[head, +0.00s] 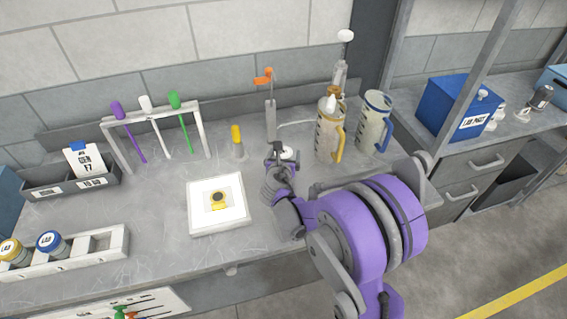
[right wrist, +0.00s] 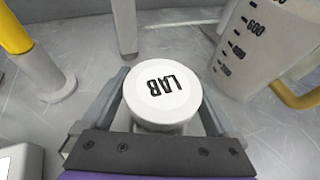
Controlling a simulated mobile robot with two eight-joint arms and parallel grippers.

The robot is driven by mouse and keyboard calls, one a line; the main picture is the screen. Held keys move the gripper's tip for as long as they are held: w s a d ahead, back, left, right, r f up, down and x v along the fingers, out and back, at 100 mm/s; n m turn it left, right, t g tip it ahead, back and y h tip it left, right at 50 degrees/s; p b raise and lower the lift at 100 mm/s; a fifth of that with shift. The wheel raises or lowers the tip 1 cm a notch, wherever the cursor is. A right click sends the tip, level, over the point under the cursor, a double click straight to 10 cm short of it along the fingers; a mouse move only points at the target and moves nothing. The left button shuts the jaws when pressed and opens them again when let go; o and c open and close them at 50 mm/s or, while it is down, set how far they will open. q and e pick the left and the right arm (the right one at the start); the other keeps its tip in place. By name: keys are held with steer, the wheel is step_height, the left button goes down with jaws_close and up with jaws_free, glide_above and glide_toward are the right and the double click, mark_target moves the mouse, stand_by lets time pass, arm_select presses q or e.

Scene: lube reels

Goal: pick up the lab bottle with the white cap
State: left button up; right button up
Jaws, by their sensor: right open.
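The lab bottle's white cap (right wrist: 161,92), marked LAB, shows from above in the right wrist view; its body is mostly hidden below the cap. In the head view the white cap (head: 288,153) shows beside my right gripper (head: 281,158), which hides most of the bottle. The bottle stands on the grey bench (head: 330,178). My right gripper (right wrist: 165,110) is open, with one finger on each side of the bottle, around it from above. Whether the fingers touch it is not clear. My left gripper is not in view.
Jugs with a yellow handle (head: 331,128) and a blue handle (head: 373,122) stand to the right. A yellow-topped grey holder (head: 237,142) is to the left. A white square tray (head: 217,228) lies in front left. A rack (head: 75,254) holds blue- and yellow-capped bottles.

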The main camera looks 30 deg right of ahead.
steer(key=shift+s, duration=0.1)
steer(key=shift+c, duration=0.4)
jaws_close()
steer(key=shift+r, duration=0.1)
